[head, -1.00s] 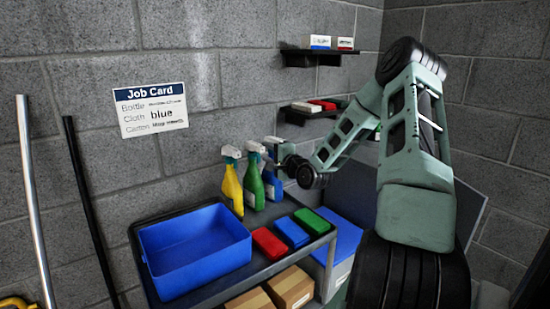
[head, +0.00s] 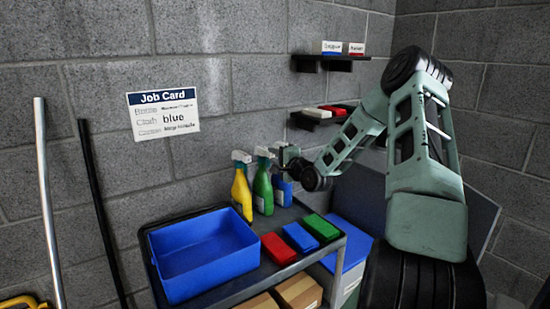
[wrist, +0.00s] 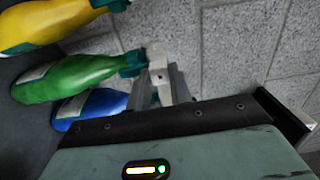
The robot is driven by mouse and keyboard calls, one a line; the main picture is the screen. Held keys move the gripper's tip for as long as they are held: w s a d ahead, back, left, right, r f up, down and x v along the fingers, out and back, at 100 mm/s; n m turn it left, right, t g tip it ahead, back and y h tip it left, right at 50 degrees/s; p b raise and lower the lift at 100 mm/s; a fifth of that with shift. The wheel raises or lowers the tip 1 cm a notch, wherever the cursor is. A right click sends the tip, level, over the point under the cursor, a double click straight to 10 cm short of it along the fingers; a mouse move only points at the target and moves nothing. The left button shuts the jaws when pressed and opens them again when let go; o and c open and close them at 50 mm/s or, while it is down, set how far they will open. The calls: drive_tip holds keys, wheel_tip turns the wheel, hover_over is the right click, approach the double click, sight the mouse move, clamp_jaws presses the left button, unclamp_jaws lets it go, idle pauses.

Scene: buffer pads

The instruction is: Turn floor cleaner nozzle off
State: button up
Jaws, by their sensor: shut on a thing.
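Three spray bottles stand upright in a row at the back of the cart: a yellow bottle (head: 241,193), a green bottle (head: 263,192) and a blue bottle (head: 283,190). Their labels are too small to read, so I cannot tell by name which is floor cleaner. The blue bottle's head is hidden behind the fingers.
A blue tray (head: 205,277) and red, blue and green cloths (head: 299,237) lie on the cart in front of the bottles. The wall is close behind. Shelves (head: 330,65) hold small boxes. A job card (head: 163,114) reads "Cloth blue"; its other lines are blurred.

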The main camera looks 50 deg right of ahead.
drive_tip(key=shift+f+n+b, duration=0.15)
drive_tip(key=shift+n+b, duration=1.65)
drive_tip(key=shift+n, duration=0.9)
drive_tip(key=shift+n+b, duration=1.4)
drive_tip(key=shift+n, duration=0.4)
drive_tip(key=shift+n+b, duration=0.8)
drive_tip(key=shift+n, duration=0.1)
drive_tip(key=shift+n+b, duration=3.8)
drive_tip(key=shift+b, duration=0.05)
drive_tip(key=shift+o, duration=0.2)
drive_tip(key=o, duration=0.5)
drive_tip(key=shift+o, duration=0.2)
